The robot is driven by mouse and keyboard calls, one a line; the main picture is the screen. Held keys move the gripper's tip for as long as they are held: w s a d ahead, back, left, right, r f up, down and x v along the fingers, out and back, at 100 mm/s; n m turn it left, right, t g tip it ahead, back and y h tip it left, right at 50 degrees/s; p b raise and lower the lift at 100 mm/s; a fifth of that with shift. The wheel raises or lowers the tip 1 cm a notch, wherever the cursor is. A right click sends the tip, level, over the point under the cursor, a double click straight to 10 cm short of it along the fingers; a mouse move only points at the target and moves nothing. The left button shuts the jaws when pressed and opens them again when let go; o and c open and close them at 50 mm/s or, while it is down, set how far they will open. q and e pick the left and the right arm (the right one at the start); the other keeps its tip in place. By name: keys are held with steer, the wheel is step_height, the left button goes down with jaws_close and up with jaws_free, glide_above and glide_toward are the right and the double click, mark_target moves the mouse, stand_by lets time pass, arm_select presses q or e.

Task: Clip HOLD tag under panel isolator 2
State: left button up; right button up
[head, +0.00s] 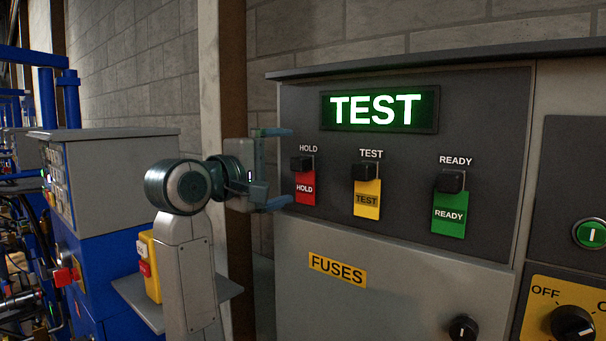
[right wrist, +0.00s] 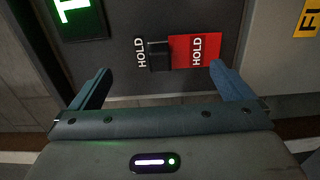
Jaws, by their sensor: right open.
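The red HOLD tag (head: 305,190) hangs below a black holder (head: 302,164) under the HOLD label, at the left of the dark panel (head: 400,215). It also shows in the right wrist view (right wrist: 197,52), turned sideways. My right gripper (head: 287,167) is open in front of it, with nothing between its fingers. In the right wrist view its fingertips (right wrist: 161,70) lie on either side of the holder and tag, apart from them. A yellow TEST tag (head: 367,199) and a green READY tag (head: 449,216) hang from similar holders. I see no isolator 2 label. My left gripper is not in view.
A lit green TEST display (head: 378,109) is above the holders. A yellow FUSES label (head: 337,269) and a black knob (head: 463,328) are below. A yellow box (head: 150,262) stands on a grey shelf (head: 217,288) behind my arm. Blue machinery (head: 105,175) is at left.

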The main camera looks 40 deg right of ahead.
mark_target(295, 166)
steer(key=d+b, duration=0.1)
steer(key=d, duration=0.2)
steer(key=shift+w+d+f+b, duration=0.1)
steer(key=shift+d+b, duration=0.05)
steer(key=shift+b, duration=0.2)
steer(key=shift+d, duration=0.25)
steer(key=shift+w+d, duration=0.1)
steer(key=shift+f+b, duration=0.6)
steer(key=shift+b, duration=0.4)
steer(key=shift+f, duration=0.1)
stand_by(0.3)
